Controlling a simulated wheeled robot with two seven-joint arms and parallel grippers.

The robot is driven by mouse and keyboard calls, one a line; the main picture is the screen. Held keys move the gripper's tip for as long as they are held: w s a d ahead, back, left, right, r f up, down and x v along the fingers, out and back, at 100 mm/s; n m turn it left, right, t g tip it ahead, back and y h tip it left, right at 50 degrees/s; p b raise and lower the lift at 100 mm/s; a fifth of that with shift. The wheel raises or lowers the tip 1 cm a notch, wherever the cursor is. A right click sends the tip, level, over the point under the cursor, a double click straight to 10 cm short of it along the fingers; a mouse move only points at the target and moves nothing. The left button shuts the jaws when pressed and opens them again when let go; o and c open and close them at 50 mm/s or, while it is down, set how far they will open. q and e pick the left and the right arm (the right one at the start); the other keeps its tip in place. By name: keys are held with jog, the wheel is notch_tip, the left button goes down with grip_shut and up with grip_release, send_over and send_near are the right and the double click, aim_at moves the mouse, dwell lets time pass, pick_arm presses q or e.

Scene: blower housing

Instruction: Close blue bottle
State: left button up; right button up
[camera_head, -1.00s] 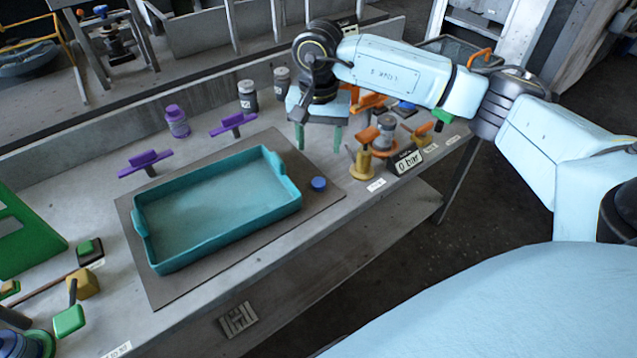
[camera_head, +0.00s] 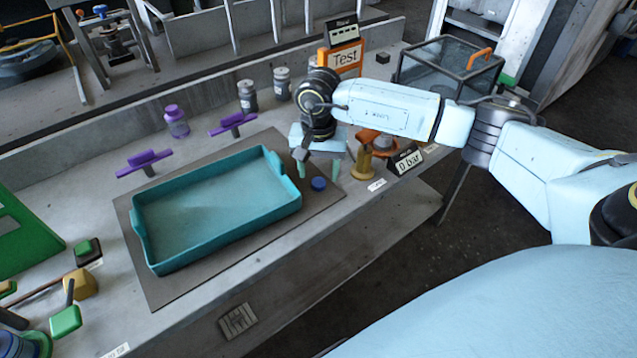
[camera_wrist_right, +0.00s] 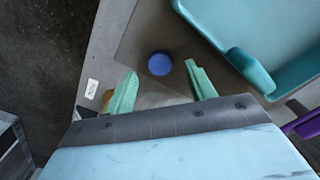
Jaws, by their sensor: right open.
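A small round blue cap (camera_head: 318,184) lies on the dark mat beside the right end of the teal tray; it also shows in the right wrist view (camera_wrist_right: 160,64). My right gripper (camera_head: 319,170) is open above and just behind the cap. In the right wrist view its green fingers (camera_wrist_right: 160,78) are spread, with the cap ahead of the gap between them and nothing held. I see no blue bottle clearly; a purple bottle (camera_head: 176,121) stands at the back of the bench. My left gripper is not in view.
The teal tray (camera_head: 155,266) stands on the mat and is empty. Purple valve handles (camera_head: 232,124) and two grey bottles (camera_head: 247,97) stand behind it.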

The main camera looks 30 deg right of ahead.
aim_at(319, 184)
notch_tip(319, 184, down, 3)
jog(key=shift+r, duration=0.15)
jog(key=c, duration=1)
